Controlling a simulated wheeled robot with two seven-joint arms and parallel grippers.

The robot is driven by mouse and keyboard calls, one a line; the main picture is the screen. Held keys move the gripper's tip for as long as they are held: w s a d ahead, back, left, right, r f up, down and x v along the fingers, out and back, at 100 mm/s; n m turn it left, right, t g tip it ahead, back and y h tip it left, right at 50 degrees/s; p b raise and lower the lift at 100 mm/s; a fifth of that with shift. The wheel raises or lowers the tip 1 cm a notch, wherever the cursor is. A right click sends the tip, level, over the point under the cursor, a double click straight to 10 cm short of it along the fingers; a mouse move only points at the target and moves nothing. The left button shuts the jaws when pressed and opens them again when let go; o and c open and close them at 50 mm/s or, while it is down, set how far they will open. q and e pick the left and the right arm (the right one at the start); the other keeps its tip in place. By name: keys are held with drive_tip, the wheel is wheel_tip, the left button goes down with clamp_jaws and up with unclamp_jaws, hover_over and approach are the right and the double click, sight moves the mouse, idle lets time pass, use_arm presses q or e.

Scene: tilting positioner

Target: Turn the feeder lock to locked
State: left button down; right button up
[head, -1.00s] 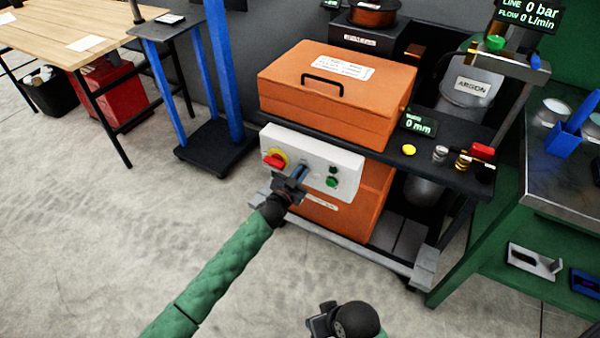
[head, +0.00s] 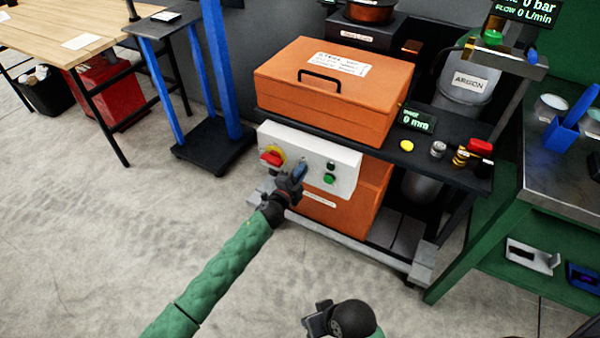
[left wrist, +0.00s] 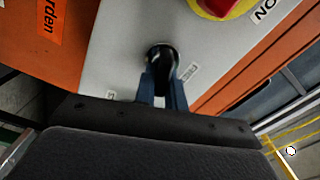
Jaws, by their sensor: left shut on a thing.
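The white control panel (head: 340,160) is on the front of the orange cabinet. My left gripper (head: 299,173) is at its lower middle. In the left wrist view its two blue fingers (left wrist: 163,88) are shut on a dark round knob (left wrist: 160,57), which I take for the feeder lock. The fingers hide much of the knob. Small labels sit on either side of it, too blurred to read. In the head view the gripper covers the knob. My right gripper (head: 318,320) is low in the picture, away from the panel; its jaw opening is unclear.
A red switch on yellow (head: 271,157) is left of my left gripper. A green button (head: 329,179) and a darker button (head: 331,166) are to the right. A green bench (head: 480,225) stands at the right.

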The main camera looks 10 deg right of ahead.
use_arm(q)
drive_tip(key=m, duration=0.3)
drive_tip(key=shift+f, duration=0.2)
drive_tip(key=shift+m, duration=0.3)
drive_tip(key=shift+s, duration=0.1)
drive_tip(key=c, duration=1.5)
unclamp_jaws()
drive_tip(key=shift+o, duration=0.2)
